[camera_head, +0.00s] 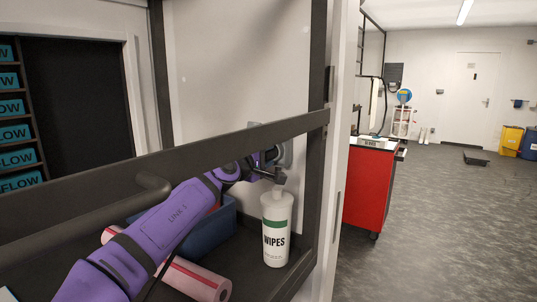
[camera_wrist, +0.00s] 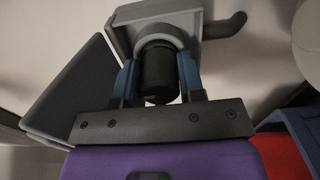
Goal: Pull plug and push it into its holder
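The black plug (camera_wrist: 158,76) sits in the round opening of a grey wall socket (camera_wrist: 122,36) in the wrist view. My gripper (camera_wrist: 159,68) has its two blue fingers on either side of the plug, close against it, and looks shut on it. In the head view my gripper (camera_head: 270,158) is at the grey socket (camera_head: 285,154) on the back wall, just above the wipes bottle; the plug is too small to tell there. I cannot make out a separate holder with certainty.
A white wipes bottle (camera_head: 276,228) stands right below my gripper. A blue bin (camera_head: 212,228) and pink rolls (camera_head: 200,282) lie beside my arm. A dark frame bar (camera_head: 225,148) crosses in front. A dark grey flap (camera_wrist: 72,98) is left of the socket. A red cabinet (camera_head: 368,190) stands right.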

